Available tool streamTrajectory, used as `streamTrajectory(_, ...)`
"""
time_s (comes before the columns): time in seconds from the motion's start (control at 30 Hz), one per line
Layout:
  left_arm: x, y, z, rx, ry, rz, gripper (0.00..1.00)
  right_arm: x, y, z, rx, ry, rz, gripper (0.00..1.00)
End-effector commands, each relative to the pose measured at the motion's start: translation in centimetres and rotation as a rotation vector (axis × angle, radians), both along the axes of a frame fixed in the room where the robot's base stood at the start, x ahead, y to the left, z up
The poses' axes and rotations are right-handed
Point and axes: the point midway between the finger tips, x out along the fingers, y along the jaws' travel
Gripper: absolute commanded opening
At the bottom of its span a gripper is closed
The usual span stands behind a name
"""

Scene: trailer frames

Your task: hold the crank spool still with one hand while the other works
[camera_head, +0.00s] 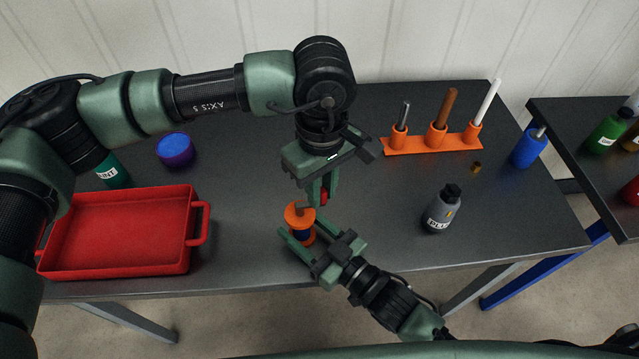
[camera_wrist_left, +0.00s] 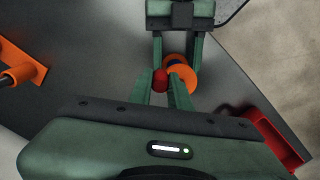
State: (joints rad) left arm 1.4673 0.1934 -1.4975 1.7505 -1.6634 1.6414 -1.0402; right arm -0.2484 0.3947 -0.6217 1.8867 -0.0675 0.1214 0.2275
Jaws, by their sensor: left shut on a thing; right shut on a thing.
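The crank spool (camera_head: 297,214) has orange flanges around a dark blue middle. It stands on the dark table near the front edge, and also shows in the left wrist view (camera_wrist_left: 184,80). My right gripper (camera_head: 299,234) comes from the front right and is shut on the spool's body, one finger on each side. The crank's red knob (camera_head: 323,197) also shows in the left wrist view (camera_wrist_left: 160,80). My left gripper (camera_head: 320,200) reaches down from above and is shut on this knob. Its fingers partly hide the crank arm.
A red tray (camera_head: 115,272) stands on the left, a purple-blue round container (camera_head: 176,150) behind it. An orange rack (camera_head: 415,145) with upright rods is at the back right. A second table is at far right.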

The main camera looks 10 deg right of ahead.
Motion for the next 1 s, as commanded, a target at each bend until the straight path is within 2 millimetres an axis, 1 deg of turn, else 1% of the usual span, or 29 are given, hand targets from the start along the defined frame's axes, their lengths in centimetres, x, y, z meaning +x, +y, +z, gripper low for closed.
streamTrajectory(0.13, -0.1, 0.0, -0.1, 0.001, 0.003, -0.001, 0.00, 0.0, 0.0, 0.1, 0.001, -0.003, 0.001, 0.04)
streamTrajectory(0.17, -0.1, 0.0, -0.1, 0.001, 0.003, -0.001, 0.21, 0.0, 0.0, 0.1, 0.001, -0.003, 0.001, 0.04)
streamTrajectory(0.2, -0.1, 0.0, -0.1, 0.001, 0.003, -0.001, 0.32, 0.0, 0.0, 0.1, 0.001, -0.003, 0.001, 0.04)
streamTrajectory(0.23, -0.1, 0.0, -0.1, 0.001, 0.003, -0.001, 0.41, 0.0, 0.0, 0.1, 0.001, -0.003, 0.001, 0.04)
streamTrajectory(0.27, -0.1, 0.0, -0.1, 0.001, 0.003, -0.001, 0.44, 0.0, 0.0, 0.1, 0.001, -0.003, 0.001, 0.04)
streamTrajectory(0.57, 0.0, 0.0, 0.0, 0.000, 0.000, 0.000, 0.44, 0.0, 0.0, 0.1, 0.001, -0.002, 0.000, 0.04)
streamTrajectory(0.67, 0.0, 0.0, 0.6, 0.000, 0.000, 0.000, 0.44, 0.0, 0.0, 0.1, 0.001, -0.002, 0.000, 0.04)
streamTrajectory(0.77, 0.1, -0.1, 2.0, -0.002, -0.002, 0.000, 0.44, 0.0, 0.0, 0.1, 0.001, -0.002, 0.000, 0.04)
streamTrajectory(1.0, 0.1, -0.1, 7.2, -0.002, -0.002, 0.001, 0.44, 0.0, 0.0, 0.1, 0.001, -0.002, 0.000, 0.04)
